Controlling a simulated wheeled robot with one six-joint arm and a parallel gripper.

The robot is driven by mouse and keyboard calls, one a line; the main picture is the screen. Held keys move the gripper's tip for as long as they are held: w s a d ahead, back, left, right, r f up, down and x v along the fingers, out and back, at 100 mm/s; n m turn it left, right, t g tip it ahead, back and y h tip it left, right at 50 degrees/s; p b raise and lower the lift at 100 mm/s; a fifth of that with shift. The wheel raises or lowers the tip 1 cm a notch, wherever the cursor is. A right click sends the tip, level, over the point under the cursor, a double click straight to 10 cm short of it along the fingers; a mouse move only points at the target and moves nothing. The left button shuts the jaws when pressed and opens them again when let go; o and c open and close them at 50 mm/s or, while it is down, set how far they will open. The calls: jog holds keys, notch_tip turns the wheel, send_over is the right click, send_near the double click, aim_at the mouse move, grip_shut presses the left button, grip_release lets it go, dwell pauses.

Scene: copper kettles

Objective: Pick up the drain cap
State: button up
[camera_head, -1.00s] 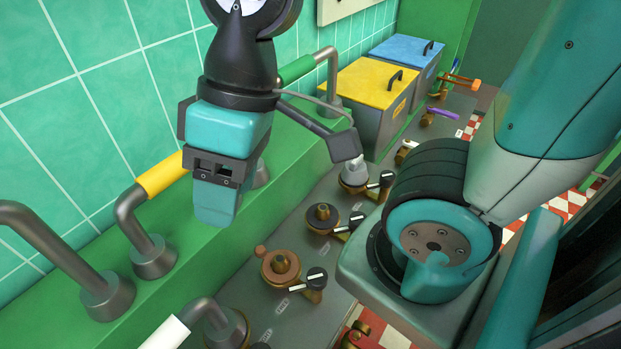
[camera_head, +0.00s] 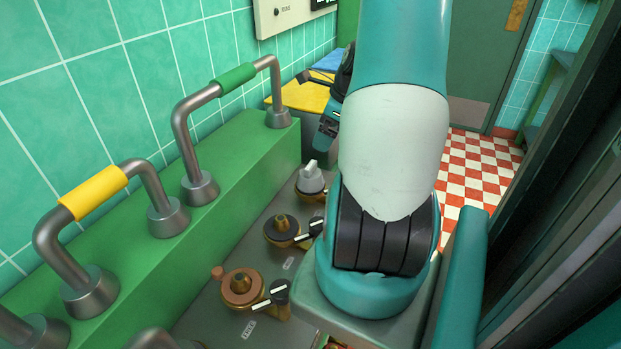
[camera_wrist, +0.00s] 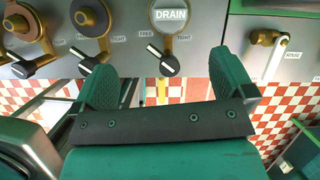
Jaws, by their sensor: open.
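The drain cap (camera_wrist: 172,14) shows at the top edge of the wrist view as a round grey piece lettered DRAIN in a brass ring, partly cut off. In the head view, a grey cap with an upright grip (camera_head: 312,178) sits third along the row of valves and appears to be the same one. My gripper (camera_wrist: 163,82) is open and empty in the wrist view, its two teal fingers apart and below the cap in the picture. In the head view my gripper (camera_head: 327,128) is partly hidden behind my arm, beyond the cap.
A copper fitting (camera_head: 240,287) and a black-rimmed fitting (camera_head: 282,229) stand nearer in the row, with black knobs beside them. A green ledge (camera_head: 235,170) with pipe handles runs along the left. A yellow-lidded box (camera_head: 300,97) stands behind. A RINSE tap (camera_wrist: 265,40) is at right.

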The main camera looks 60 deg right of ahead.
aim_at(313, 170)
jog(key=shift+m, duration=0.9)
jog(key=x, duration=0.3)
jog(key=s+d+x, duration=0.1)
jog(key=x, duration=0.3)
jog(key=p+x, duration=0.1)
jog(key=x, duration=0.3)
jog(key=shift+d+f, duration=0.35)
jog(key=shift+f, duration=0.15)
jog(key=shift+w+p+x, duration=0.15)
jog(key=shift+p+x, duration=0.2)
jog(key=shift+x, duration=1.05)
jog(key=shift+w+p+x, duration=0.15)
jog(key=shift+p+x, duration=0.2)
jog(key=shift+x, duration=1.05)
jog(key=shift+r, duration=0.15)
jog(key=c, duration=0.8)
jog(key=shift+o, duration=0.2)
notch_tip(313, 170, up, 20)
jog(key=b, duration=0.1)
jog(key=shift+s+d, duration=0.1)
